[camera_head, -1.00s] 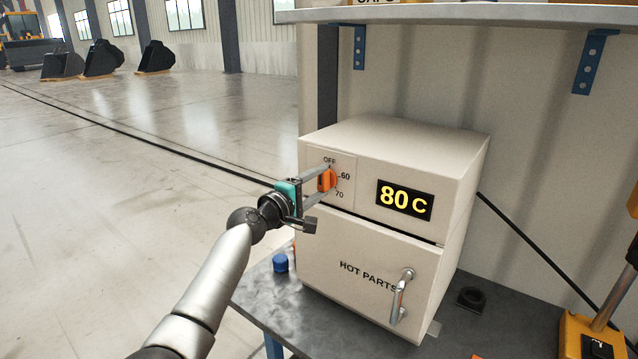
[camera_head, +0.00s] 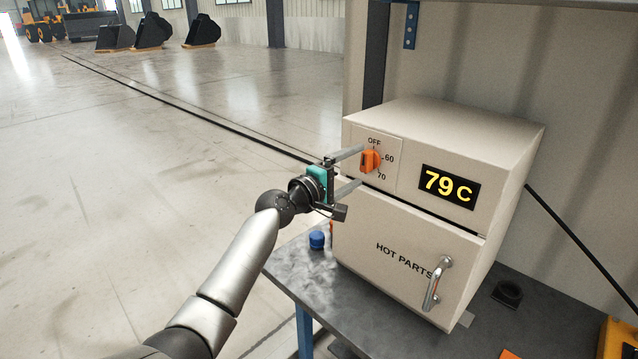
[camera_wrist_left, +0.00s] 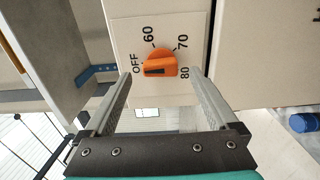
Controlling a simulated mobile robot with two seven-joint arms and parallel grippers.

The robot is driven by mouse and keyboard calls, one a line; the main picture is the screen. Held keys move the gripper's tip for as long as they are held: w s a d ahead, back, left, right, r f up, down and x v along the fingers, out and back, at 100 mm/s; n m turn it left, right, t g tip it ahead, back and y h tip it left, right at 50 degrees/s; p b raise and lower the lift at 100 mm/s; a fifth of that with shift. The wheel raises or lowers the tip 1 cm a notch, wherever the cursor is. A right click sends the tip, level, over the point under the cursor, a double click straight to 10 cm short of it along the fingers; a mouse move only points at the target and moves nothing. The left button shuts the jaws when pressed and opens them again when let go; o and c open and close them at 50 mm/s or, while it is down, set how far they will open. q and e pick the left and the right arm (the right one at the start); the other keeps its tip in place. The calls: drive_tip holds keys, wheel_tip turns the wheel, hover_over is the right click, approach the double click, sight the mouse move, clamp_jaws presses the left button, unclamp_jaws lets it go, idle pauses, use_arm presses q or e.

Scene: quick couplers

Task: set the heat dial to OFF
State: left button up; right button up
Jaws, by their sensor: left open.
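The orange heat dial (camera_head: 371,161) is on the upper left of the beige oven's front (camera_head: 400,225). It also shows in the left wrist view (camera_wrist_left: 160,64), where its dark pointer mark lies at the side towards OFF, away from 60, 70 and 80. The oven's display (camera_head: 448,187) reads 79 C. My left gripper (camera_head: 357,167) is open in front of the dial, one finger above it and one below. In the left wrist view the fingers (camera_wrist_left: 160,77) stand wide on both sides, with a gap to the dial. My right gripper is not in view.
The oven stands on a dark bench (camera_head: 300,275). Its door has a metal handle (camera_head: 437,284). The floor left of the bench is clear.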

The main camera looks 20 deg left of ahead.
use_arm(q)
drive_tip(key=v, duration=1.2)
drive_tip(key=s+a+f+m+g+y+b, duration=0.1)
drive_tip(key=s+f+m+g+y+b, duration=0.15)
drive_tip(key=f, duration=1.45)
drive_tip(key=s+a+f+m+g+y+b, duration=0.1)
drive_tip(key=s+f+g+y, duration=0.2)
drive_tip(key=f, duration=1.4)
drive_tip(key=s+d+f+m+g+b, duration=0.3)
drive_tip(key=s+f+m+g, duration=0.15)
drive_tip(key=s+f, duration=1.35)
drive_tip(key=s+d+f+m+g, duration=0.1)
drive_tip(key=s+f+m+g, duration=0.1)
drive_tip(key=s+f, duration=0.3)
drive_tip(key=s+d+f+m+g+b, duration=0.1)
drive_tip(key=s+f+m, duration=0.3)
drive_tip(key=s, duration=0.8)
drive_tip(key=s+d+f+m+g+b, duration=0.1)
drive_tip(key=s+d+f+m+g, duration=0.1)
drive_tip(key=s+f, duration=0.4)
drive_tip(key=s+d+g, duration=0.1)
drive_tip(key=s, duration=0.2)
drive_tip(key=shift+s+d+f+m+y, duration=0.15)
drive_tip(key=shift+f+m+y, duration=0.2)
drive_tip(key=shift+f+m, duration=0.05)
